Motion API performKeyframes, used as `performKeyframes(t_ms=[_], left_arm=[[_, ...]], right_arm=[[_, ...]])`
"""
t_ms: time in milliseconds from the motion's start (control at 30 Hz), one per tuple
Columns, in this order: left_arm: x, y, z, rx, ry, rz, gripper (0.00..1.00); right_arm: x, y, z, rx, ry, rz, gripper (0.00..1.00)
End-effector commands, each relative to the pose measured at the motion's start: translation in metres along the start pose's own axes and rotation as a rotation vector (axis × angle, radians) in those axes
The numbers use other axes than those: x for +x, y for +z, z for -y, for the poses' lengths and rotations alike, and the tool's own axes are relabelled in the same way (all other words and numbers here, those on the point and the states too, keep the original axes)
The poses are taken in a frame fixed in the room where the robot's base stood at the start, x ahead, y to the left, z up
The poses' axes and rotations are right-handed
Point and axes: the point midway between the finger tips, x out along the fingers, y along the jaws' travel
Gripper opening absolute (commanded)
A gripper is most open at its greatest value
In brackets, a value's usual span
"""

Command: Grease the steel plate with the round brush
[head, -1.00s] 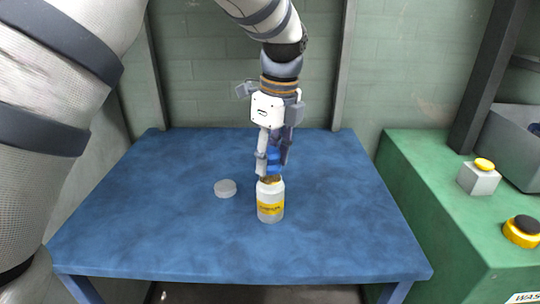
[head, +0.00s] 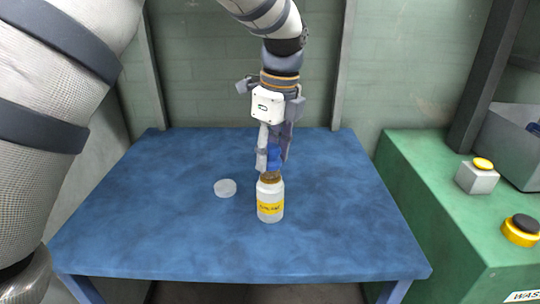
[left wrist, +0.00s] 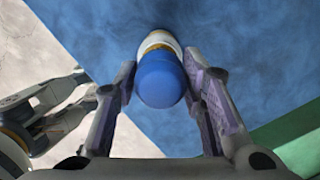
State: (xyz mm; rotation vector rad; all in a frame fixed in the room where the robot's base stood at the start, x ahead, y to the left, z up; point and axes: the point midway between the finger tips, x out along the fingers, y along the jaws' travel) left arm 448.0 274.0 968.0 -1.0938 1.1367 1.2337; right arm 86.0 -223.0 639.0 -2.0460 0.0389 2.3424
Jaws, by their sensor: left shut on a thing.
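My left gripper (head: 272,146) is shut on the blue handle of the round brush (head: 275,157), upright over the jar. The handle's rounded blue end (left wrist: 162,80) sits between the two fingers in the left wrist view. The brush's brown lower part is at the mouth of a white jar with a yellow label (head: 270,208); how deep it reaches is hidden. A pale grey round disc (head: 225,188) lies flat left of the jar; I cannot tell whether it is a lid. I can make out no steel plate. What looks like my right gripper (left wrist: 75,90) shows partly at the left wrist view's edge.
The blue table (head: 160,225) is otherwise clear. At the right, a green bench (head: 440,185) carries a grey box with a yellow button (head: 480,178), a yellow and black knob (head: 522,231) and a grey bin (head: 510,145).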

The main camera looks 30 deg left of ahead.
Motion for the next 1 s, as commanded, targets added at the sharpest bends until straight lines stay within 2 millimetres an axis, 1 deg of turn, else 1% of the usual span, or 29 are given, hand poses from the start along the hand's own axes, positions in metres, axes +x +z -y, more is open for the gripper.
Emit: performKeyframes(t_ms=[33, 100, 500, 633, 1000], left_arm=[[-0.009, 0.001, 0.0, -0.001, -0.008, 0.0, 0.15], [-0.017, 0.003, 0.0, -0.001, -0.01, 0.001, 0.15], [-0.055, 0.007, 0.0, -0.001, -0.007, 0.001, 0.15], [-0.06, 0.008, 0.0, -0.001, -0.006, 0.001, 0.15], [-0.06, 0.008, 0.0, -0.001, -0.005, 0.001, 0.15]], right_arm=[[-0.003, -0.002, 0.0, 0.0, 0.0, -0.01, 0.64], [-0.004, -0.003, 0.0, 0.0, -0.001, -0.015, 0.64], [-0.003, -0.002, 0.0, 0.0, 0.0, -0.011, 0.64], [-0.003, -0.003, 0.0, 0.0, 0.0, -0.011, 0.64], [-0.003, -0.002, 0.0, 0.0, 0.0, -0.011, 0.64]])
